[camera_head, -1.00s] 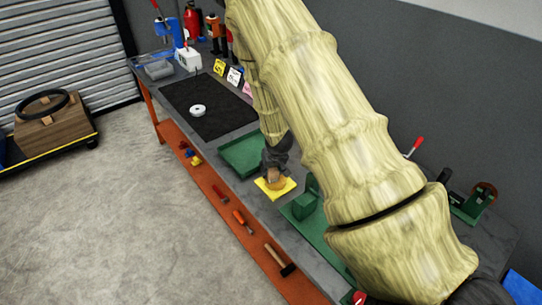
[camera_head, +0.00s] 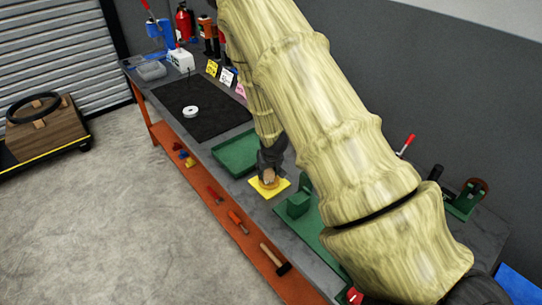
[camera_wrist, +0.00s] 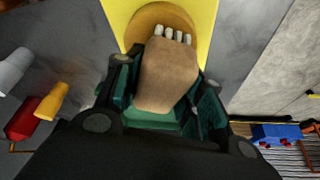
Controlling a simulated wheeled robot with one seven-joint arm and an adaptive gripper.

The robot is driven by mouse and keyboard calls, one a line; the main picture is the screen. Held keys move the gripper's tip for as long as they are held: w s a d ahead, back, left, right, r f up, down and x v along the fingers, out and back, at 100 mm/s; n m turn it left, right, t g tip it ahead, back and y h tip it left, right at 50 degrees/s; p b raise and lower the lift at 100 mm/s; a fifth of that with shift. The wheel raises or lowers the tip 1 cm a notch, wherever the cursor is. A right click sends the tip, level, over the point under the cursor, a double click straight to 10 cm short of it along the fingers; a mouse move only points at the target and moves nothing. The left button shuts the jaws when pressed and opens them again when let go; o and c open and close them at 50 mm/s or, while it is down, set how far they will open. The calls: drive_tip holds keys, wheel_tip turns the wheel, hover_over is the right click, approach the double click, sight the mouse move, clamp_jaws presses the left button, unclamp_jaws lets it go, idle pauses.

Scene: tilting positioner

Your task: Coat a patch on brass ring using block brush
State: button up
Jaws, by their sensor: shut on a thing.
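My gripper (camera_wrist: 165,85) is shut on a tan block brush (camera_wrist: 168,75), whose pale bristle tufts point away from me in the wrist view. The bristles lie over a round ochre disc (camera_wrist: 150,20) on a yellow square mat (camera_wrist: 208,15); I cannot tell whether they touch it. In the head view, the gripper (camera_head: 269,168) and brush are low over the same yellow mat (camera_head: 258,191) on the bench. I cannot tell whether the ochre disc is the brass ring.
A green tray (camera_head: 232,153) is left of the yellow mat, and a green fixture (camera_head: 300,204) is close on its right. A red-handled tool (camera_head: 406,145) stands further right. Several tools, including a hammer (camera_head: 275,260), lie on the orange lower shelf (camera_head: 205,205).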

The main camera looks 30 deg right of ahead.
drive_tip(key=r+p, duration=0.1)
drive_tip(key=r, duration=0.1)
drive_tip(key=r+p, duration=0.1)
drive_tip(key=r, duration=0.1)
drive_tip(key=r+p, duration=0.1)
drive_tip(key=r, duration=0.1)
drive_tip(key=shift+s+d, duration=0.1)
drive_tip(key=shift+d, duration=0.2)
drive_tip(key=shift+a+r+p, duration=0.1)
drive_tip(key=shift+r+p, duration=0.2)
drive_tip(key=shift+r, duration=0.55)
